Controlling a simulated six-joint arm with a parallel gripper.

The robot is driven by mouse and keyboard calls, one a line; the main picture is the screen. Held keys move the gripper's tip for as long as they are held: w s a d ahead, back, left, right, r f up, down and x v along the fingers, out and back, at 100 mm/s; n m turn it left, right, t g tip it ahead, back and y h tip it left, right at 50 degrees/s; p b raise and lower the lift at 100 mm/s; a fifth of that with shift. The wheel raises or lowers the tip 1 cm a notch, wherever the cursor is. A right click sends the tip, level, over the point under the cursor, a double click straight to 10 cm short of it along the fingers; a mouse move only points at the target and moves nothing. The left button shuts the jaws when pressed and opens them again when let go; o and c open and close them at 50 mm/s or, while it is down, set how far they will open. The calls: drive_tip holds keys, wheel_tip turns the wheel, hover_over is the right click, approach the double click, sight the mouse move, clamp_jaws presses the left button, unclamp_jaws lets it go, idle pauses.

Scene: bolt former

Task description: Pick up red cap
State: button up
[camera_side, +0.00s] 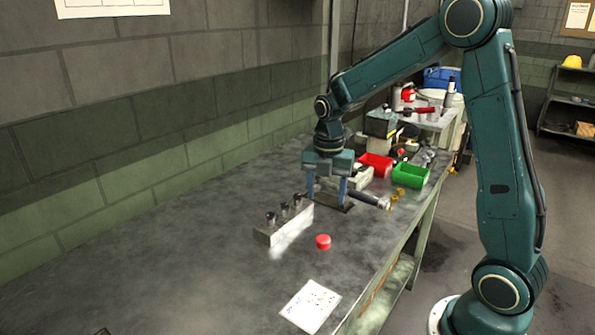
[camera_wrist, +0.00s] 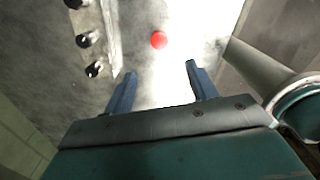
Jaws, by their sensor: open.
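The red cap (camera_side: 323,241) lies on the grey bench top in the side view, in front of the metal block and apart from it. In the wrist view the red cap (camera_wrist: 159,40) shows ahead of my fingertips, between their lines and a little left of centre. My gripper (camera_side: 328,202) points down over the bench behind the cap, near the far end of the block. Its two blue fingers are spread with nothing between them, also in the wrist view (camera_wrist: 159,70). The cap is fully in view and not touched.
A metal block (camera_side: 284,226) with several dark-topped bolts stands left of the cap. A dark cylinder (camera_side: 370,200) lies right of my gripper. Red (camera_side: 376,165) and green (camera_side: 411,175) bins stand behind. A white sheet (camera_side: 311,305) lies near the front edge. The left bench is clear.

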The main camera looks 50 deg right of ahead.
drive_tip(key=shift+f, duration=0.1)
hover_over(323, 239)
drive_tip(key=shift+f, duration=4.15)
drive_tip(key=shift+s, duration=0.1)
drive_tip(key=shift+d+f, duration=0.1)
drive_tip(key=shift+f, duration=2.5)
drive_tip(key=shift+c, duration=0.5)
drive_tip(key=c, duration=0.9)
